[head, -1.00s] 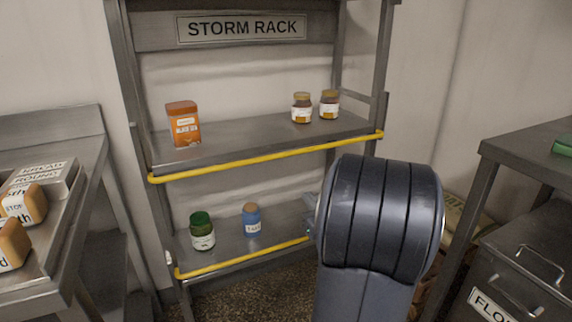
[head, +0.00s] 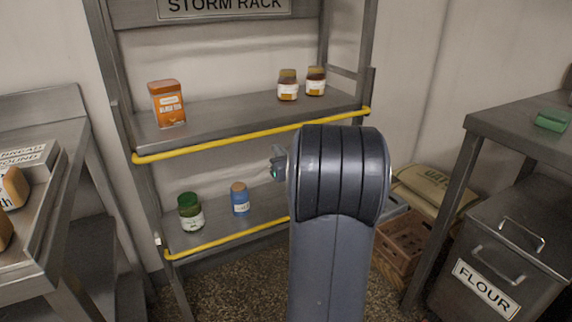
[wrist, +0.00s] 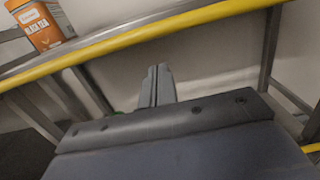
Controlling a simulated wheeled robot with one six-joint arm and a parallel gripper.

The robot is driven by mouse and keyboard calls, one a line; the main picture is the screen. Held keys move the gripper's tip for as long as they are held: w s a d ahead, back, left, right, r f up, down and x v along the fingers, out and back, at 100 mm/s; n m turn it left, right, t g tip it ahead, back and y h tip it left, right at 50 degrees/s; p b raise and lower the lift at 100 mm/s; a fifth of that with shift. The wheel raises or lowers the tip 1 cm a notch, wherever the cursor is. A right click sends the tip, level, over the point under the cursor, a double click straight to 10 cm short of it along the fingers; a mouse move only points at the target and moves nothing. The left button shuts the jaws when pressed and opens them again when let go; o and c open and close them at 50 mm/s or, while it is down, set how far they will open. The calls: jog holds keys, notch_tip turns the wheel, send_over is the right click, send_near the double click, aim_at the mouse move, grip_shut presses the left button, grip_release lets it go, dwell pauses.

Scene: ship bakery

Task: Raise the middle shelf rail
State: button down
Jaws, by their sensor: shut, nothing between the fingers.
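The yellow middle shelf rail (head: 215,145) runs along the front edge of the rack's middle shelf (head: 215,116), low against that edge. It also crosses the top of the wrist view (wrist: 130,37) at a slant. My gripper (head: 279,163) is just below this rail in the head view, mostly hidden behind my arm. In the wrist view its fingers (wrist: 158,72) are together and empty, pointing up towards the underside of the rail. A gap shows between fingertips and rail in the picture; I cannot tell the depth.
The shelf holds an orange tin (head: 167,104) and two jars (head: 288,86). Below are a green-lidded jar (head: 190,212), a blue bottle (head: 240,200) and a lower yellow rail (head: 215,242). A counter (head: 62,190) stands left; a table (head: 500,118), flour bin (head: 500,262) and crate (head: 400,240) stand right.

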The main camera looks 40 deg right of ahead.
jog(key=shift+w+r, duration=0.2)
jog(key=shift+r, duration=0.85)
notch_tip(320, 180, up, 10)
jog(key=p, duration=0.3)
jog(key=shift+f, duration=0.15)
